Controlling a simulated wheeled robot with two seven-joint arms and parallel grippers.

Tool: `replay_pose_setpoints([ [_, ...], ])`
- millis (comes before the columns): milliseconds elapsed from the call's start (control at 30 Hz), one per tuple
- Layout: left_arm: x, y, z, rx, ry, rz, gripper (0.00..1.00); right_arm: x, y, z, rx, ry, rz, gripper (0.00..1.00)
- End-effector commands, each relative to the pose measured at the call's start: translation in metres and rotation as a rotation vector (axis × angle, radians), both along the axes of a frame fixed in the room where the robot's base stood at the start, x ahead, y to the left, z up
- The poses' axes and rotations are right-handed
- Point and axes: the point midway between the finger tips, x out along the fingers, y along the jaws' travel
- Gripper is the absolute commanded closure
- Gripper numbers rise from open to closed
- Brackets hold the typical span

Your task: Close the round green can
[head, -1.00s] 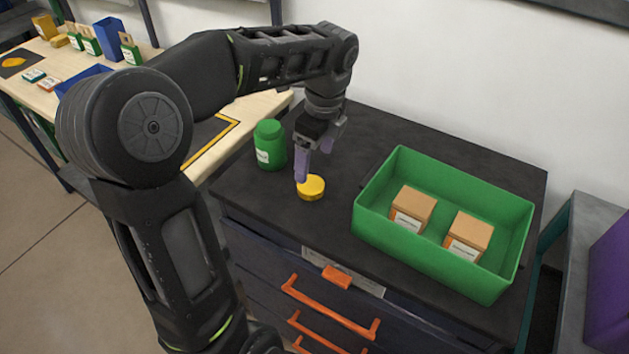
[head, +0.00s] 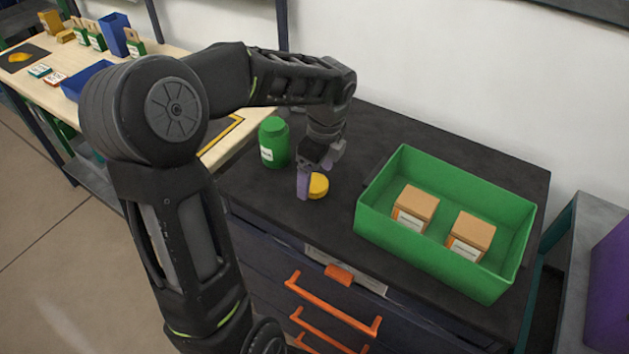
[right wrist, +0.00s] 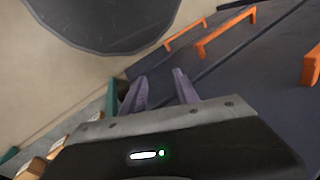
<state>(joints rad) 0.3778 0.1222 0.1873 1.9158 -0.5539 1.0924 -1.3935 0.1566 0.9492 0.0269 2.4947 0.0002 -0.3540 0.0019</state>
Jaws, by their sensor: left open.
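The round green can (head: 274,143) with a white label stands upright on the dark cabinet top, left of my left gripper. A round yellow lid (head: 318,186) lies flat on the same top, in front of the can and to its right. My left gripper (head: 308,188) points down at the lid, open, with a purple finger at the lid's left edge. The other finger is hidden, and I cannot tell whether the gripper touches the lid. My right gripper (right wrist: 160,92) shows in the right wrist view, its purple fingers apart with nothing between them.
A green crate (head: 430,250) with two cardboard boxes stands right of the lid. Orange drawer handles (head: 330,310) stick out from the cabinet front. A light wooden table (head: 62,95) with small boxes and a blue bin stands at the left.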

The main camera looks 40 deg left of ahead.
Motion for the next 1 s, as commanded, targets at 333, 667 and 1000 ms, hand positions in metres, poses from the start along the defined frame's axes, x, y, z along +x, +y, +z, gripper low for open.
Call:
replay_pose_setpoints([
  [333,-0.0002,0.0021,-0.0168,0.0,0.0,0.0,0.18,-0.0003,-0.0002,0.001,-0.001,0.001,-0.001,0.64],
  [667,-0.0001,0.0022,-0.0164,0.0,-0.001,0.0,0.18,-0.0003,-0.0001,0.001,-0.001,0.001,-0.001,0.64],
  [1000,-0.0001,0.0022,-0.0164,0.0,0.0,0.0,0.38,-0.0003,-0.0002,0.0011,-0.001,0.001,-0.001,0.64],
])
